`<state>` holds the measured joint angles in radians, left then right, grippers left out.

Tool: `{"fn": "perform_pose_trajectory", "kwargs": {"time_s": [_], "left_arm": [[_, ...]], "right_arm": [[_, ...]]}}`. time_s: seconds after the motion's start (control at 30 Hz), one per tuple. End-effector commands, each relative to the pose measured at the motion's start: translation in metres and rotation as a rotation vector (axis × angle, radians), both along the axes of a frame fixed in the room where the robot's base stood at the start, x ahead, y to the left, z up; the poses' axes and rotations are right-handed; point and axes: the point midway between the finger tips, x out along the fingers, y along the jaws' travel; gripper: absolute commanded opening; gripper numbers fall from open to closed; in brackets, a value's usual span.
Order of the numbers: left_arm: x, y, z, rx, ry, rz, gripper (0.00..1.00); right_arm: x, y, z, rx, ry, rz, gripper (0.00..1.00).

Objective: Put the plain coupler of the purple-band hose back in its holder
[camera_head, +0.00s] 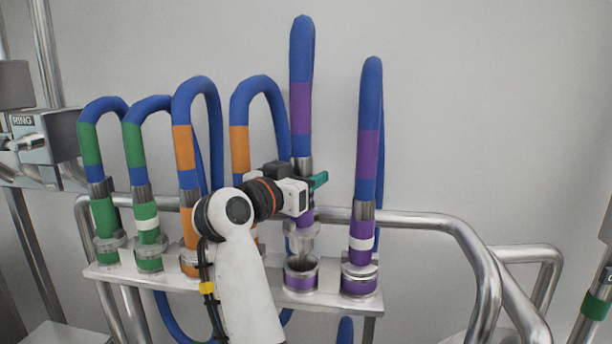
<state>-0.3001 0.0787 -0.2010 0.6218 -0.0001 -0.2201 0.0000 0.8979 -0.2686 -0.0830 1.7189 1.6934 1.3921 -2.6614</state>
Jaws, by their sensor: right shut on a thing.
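The plain coupler (304,222) of a purple-band hose (301,100) hangs upright, with its metal lower end directly above its purple-banded holder (300,282). I cannot tell whether its tip enters the holder's opening. My right gripper (314,186) is shut on this coupler near its top, reaching in from the left; its housing covers part of the coupler. The other purple-band hose (369,150) has a white-ringed coupler (362,238), which sits in the holder (360,278) to the right. My left gripper is not in view.
Green-band (89,143) and orange-band (184,147) hoses stand in holders to the left on the same shelf (130,278). A metal rail (420,219) runs behind the couplers and bends forward at right. A box marked RING (35,125) is at far left.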

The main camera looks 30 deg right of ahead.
Motion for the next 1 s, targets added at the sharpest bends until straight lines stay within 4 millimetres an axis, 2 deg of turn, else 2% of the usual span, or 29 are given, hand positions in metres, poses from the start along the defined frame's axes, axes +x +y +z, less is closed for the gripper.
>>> {"fn": "perform_pose_trajectory", "kwargs": {"time_s": [0.5, 1.0], "left_arm": [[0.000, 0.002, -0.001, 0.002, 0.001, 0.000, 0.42], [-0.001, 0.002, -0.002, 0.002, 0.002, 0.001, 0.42]], "right_arm": [[0.000, -0.002, -0.025, -0.002, -0.001, 0.000, 0.04], [0.000, -0.002, -0.029, -0.001, -0.002, 0.000, 0.04]]}}
